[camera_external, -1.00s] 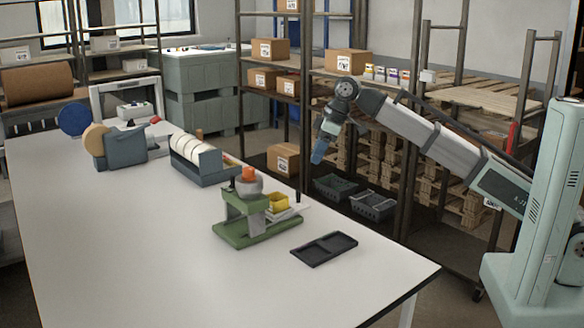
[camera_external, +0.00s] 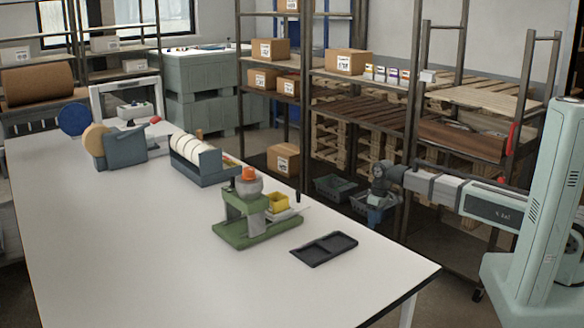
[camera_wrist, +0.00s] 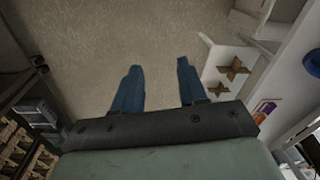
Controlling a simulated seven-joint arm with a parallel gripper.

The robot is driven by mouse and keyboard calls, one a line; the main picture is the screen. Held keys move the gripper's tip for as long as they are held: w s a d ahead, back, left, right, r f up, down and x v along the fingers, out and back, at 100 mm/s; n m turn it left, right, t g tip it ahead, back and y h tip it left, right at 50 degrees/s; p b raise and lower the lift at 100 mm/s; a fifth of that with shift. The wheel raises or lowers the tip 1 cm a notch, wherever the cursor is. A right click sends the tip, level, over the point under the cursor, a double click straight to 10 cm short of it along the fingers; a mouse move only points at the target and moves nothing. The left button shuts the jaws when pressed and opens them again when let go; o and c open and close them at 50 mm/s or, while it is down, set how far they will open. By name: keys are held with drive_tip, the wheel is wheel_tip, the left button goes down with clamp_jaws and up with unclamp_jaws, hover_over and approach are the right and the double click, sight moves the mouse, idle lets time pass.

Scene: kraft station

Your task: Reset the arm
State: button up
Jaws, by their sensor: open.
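My gripper (camera_external: 374,216) hangs off the right side of the table, low and in front of the shelving, with the arm stretched out level from its column at the right. In the wrist view my gripper (camera_wrist: 160,82) shows two blue fingers set wide apart with nothing between them. Bare floor lies beyond the fingertips in that view. In the external view the fingers are small and partly merge with the bins behind them.
Steel shelving (camera_external: 413,110) with boxes and pallets stands behind the arm. A dark bin (camera_external: 335,187) sits on the low shelf.

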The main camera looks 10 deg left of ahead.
drive_tip(key=d+f+m+g+h, duration=0.1)
drive_tip(key=d+f+m, duration=0.2)
drive_tip(key=d+f, duration=1.1)
drive_tip(key=d+f+m+g+h, duration=0.1)
drive_tip(key=d+f+m+g, duration=0.15)
drive_tip(key=d+f, duration=1.15)
drive_tip(key=s+d+f+m+g, duration=0.1)
drive_tip(key=s+d+f+m, duration=0.2)
drive_tip(key=s+d, duration=0.8)
drive_tip(key=s+d+f+m+g+y, duration=0.1)
drive_tip(key=s+d+f+m+g, duration=0.1)
drive_tip(key=s+d, duration=1)
wheel_tip(320, 180, down, 2)
drive_tip(key=shift+d+f+m, duration=0.25)
drive_tip(key=shift+d+m, duration=0.3)
drive_tip(key=shift+d, duration=0.15)
